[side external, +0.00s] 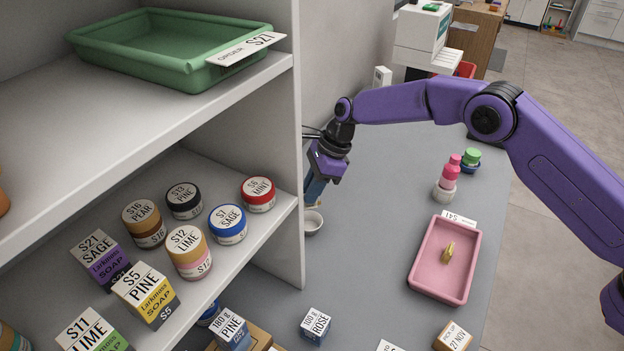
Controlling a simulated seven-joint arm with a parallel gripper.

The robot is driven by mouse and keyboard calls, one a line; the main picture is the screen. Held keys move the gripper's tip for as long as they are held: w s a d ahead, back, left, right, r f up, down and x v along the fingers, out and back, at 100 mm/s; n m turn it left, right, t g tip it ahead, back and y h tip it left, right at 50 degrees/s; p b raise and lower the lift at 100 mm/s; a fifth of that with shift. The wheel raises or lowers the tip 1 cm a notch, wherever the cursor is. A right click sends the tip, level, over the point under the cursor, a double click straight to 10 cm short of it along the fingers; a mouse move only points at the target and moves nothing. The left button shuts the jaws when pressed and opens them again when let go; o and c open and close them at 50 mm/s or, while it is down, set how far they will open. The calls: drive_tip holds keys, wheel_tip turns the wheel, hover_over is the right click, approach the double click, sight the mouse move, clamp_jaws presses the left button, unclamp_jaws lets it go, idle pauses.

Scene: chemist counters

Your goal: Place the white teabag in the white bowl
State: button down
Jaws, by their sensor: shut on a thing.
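The shelf unit's side panel (299,120) rises close to my gripper. A pink tray (418,278) holding a small yellow item lies to the right. A pink-topped bottle (449,175) and a green-lidded jar (470,158) stand behind it. The counter between bowl and tray is clear.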

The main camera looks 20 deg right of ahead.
hover_over(312, 227)
drive_tip(key=shift+w+f, duration=0.1)
drive_tip(key=shift+f, duration=3.45)
drive_tip(key=c, duration=1)
unclamp_jaws()
drive_tip(key=shift+r, duration=3.5)
drive_tip(key=shift+r, duration=0.1)
